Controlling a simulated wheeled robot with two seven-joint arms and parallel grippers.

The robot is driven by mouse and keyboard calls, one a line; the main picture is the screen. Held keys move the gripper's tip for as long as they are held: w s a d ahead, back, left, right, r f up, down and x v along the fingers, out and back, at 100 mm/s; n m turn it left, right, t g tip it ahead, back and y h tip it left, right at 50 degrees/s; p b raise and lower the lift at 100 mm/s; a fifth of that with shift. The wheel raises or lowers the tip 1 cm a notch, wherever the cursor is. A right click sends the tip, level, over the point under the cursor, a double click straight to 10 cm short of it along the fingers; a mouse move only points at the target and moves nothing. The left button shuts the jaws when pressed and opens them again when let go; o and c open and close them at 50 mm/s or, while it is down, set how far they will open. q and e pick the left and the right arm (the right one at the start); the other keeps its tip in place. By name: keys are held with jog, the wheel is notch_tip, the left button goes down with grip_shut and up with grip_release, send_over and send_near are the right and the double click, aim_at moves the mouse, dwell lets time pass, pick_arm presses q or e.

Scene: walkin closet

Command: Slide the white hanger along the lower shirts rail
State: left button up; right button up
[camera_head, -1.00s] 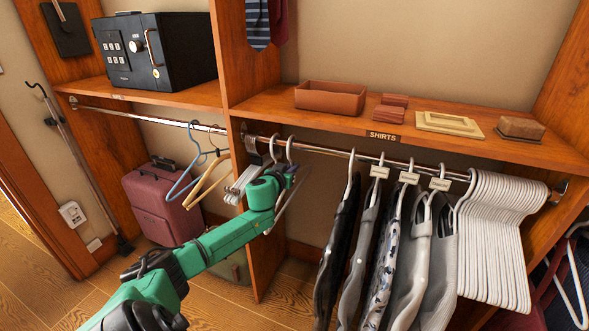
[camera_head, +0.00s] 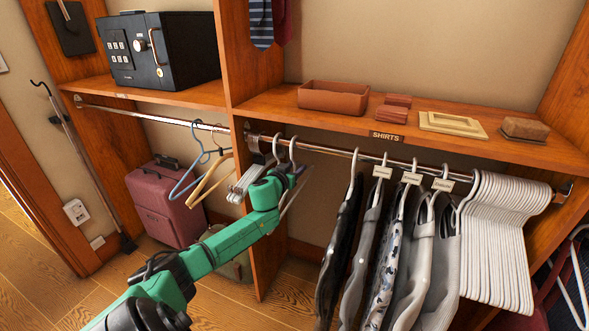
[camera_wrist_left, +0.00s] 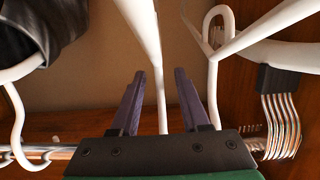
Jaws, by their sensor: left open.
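The lower shirts rail (camera_head: 326,151) runs under the shelf with the SHIRTS label. Near its left end hang white hangers; the hook of one (camera_head: 292,149) shows just above my left gripper (camera_head: 294,181). In the left wrist view my left gripper (camera_wrist_left: 162,90) is open, with two dark purple fingers. A white hanger's neck (camera_wrist_left: 163,105) passes between the fingers, with visible gaps. A second white hanger (camera_wrist_left: 212,85) is just right of the fingers. The rail (camera_wrist_left: 38,152) shows low in that view; its middle is hidden behind the gripper. My right gripper is not in view.
Dark and grey garments (camera_head: 385,255) hang mid-rail, and a bunch of white hangers (camera_head: 500,240) fills its right end. Metal clip hangers (camera_head: 243,184) hang left of my gripper. A wooden divider (camera_head: 262,260) stands below. The rail between gripper and garments is clear.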

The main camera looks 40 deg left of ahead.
pick_arm(q)
jog(key=shift+s, duration=0.15)
jog(key=p+v, duration=0.2)
jog(key=v, duration=1.2)
jog(key=shift+r, duration=0.15)
jog(key=shift+s+d, duration=0.1)
